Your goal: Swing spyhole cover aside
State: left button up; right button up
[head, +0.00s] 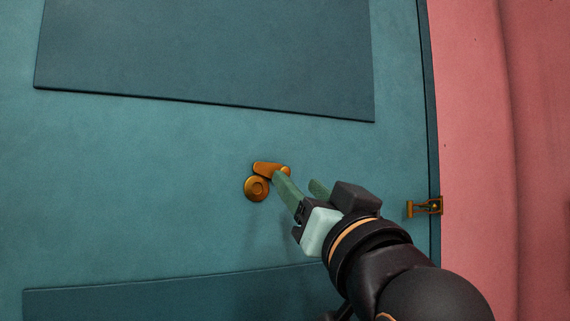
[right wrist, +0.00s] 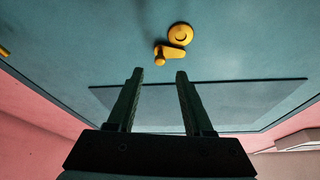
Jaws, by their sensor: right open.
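The spyhole (head: 256,189) is a round gold-orange ring on the teal door (head: 150,180); it also shows in the right wrist view (right wrist: 181,33). Its cover (head: 266,168) is a short gold lever lying along the ring's upper edge, pointing right; the right wrist view shows it with a rounded end (right wrist: 173,52). The ring's face shows beside the lever. My right gripper (head: 296,179) is open, with nothing between its fingers (right wrist: 160,72). In the head view one fingertip overlaps the lever's right end; I cannot tell whether they touch. My left gripper is not in view.
Darker raised panels lie above (head: 210,50) and below (head: 170,295) the spyhole. A brass fitting (head: 425,206) sits at the door's right edge, beside a pink wall (head: 475,130). The door face around the spyhole is otherwise clear.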

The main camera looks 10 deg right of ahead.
aim_at(287, 171)
jog(key=p+x, duration=0.1)
jog(key=x, duration=0.4)
jog(key=shift+w, duration=0.25)
jog(key=shift+c, duration=0.3)
grip_shut()
